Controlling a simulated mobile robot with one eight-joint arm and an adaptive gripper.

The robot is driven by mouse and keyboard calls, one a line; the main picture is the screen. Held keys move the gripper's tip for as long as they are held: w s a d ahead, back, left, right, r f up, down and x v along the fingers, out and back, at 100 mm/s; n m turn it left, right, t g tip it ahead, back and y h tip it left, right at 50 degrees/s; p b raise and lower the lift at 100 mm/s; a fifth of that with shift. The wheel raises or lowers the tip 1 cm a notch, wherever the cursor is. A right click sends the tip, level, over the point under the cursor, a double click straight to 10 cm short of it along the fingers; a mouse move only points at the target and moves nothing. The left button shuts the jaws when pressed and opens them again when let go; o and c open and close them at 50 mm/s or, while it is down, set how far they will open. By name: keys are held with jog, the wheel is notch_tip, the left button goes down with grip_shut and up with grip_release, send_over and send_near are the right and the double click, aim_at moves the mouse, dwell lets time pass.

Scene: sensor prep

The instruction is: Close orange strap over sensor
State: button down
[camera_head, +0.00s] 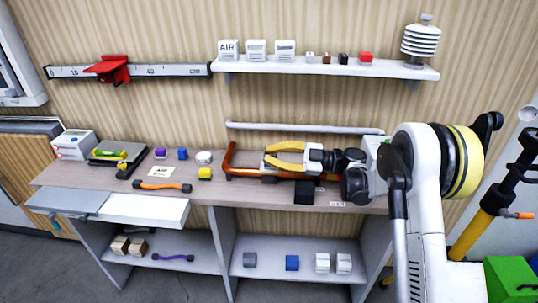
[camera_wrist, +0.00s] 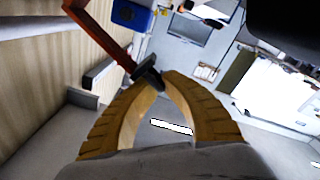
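My gripper (camera_head: 265,155) has two yellow fingers and points left above the right part of the workbench. Beneath and beside it is an orange bar-like band (camera_head: 232,160), bent at its left end. In the wrist view an orange-red band (camera_wrist: 102,35) runs down to a dark end piece (camera_wrist: 148,75) at the tips of my gripper (camera_wrist: 161,82). The fingers converge there; whether they grip that piece is unclear. A separate short orange strap with dark ends (camera_head: 162,186) lies further left on the bench. I cannot tell which object is the sensor; part may be hidden behind my gripper.
Small cubes (camera_head: 205,173) and a white box (camera_head: 74,143) stand on the workbench (camera_head: 225,192). A wall shelf (camera_head: 320,69) holds labelled blocks. Lower shelves (camera_head: 185,265) hold more items. A blue box (camera_wrist: 132,14) shows near the band in the wrist view.

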jog(key=c, duration=1.6)
grip_release()
jog(key=shift+a, duration=0.1)
jog(key=shift+o, duration=0.2)
notch_tip(320, 180, up, 10)
